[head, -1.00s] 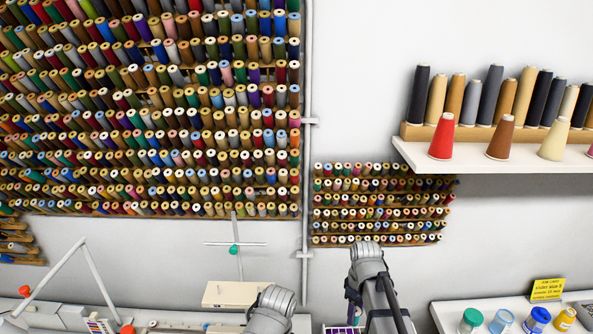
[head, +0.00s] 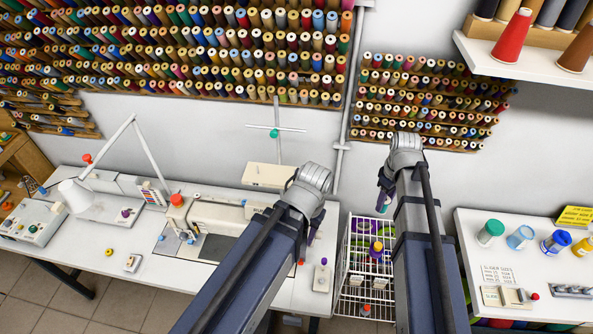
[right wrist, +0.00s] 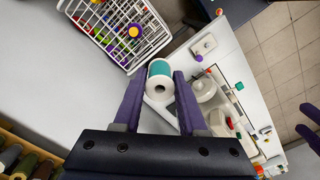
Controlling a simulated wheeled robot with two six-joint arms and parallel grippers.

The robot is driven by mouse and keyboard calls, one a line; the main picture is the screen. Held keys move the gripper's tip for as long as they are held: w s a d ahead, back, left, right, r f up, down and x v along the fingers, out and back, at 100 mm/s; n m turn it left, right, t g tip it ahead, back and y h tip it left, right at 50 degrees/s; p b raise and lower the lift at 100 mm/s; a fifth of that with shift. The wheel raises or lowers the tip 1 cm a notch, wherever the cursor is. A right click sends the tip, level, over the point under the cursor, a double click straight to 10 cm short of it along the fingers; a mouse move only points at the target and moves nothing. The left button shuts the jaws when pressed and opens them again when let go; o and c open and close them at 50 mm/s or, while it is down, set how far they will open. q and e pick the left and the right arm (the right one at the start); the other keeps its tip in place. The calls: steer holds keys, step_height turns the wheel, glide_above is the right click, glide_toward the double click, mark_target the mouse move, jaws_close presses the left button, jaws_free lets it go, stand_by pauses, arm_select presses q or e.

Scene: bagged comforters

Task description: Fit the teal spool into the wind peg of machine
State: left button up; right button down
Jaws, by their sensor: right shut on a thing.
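The teal spool (right wrist: 160,68), teal thread on a white core, sits between the two purple fingers of my right gripper (right wrist: 160,90) in the right wrist view. That gripper is shut on it. In the head view my right gripper (head: 385,190) is raised near the wall, above the wire rack. The white sewing machine (head: 222,214) stands on the table to its left; it also shows in the right wrist view (right wrist: 218,120). I cannot make out which part is the wind peg. My left gripper (head: 317,218) is over the table's right end, partly hidden by its arm; its fingers look apart and empty.
A white wire rack (head: 362,265) with several spools stands between the sewing table (head: 130,255) and a right-hand table (head: 470,240) holding jars. A small box with a purple knob (head: 322,278) lies at the table's right end. A thread stand (head: 276,150) rises behind the machine.

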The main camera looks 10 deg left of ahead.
steer(key=shift+f, duration=0.1)
step_height(320, 180, down, 16)
steer(key=b, duration=1.6)
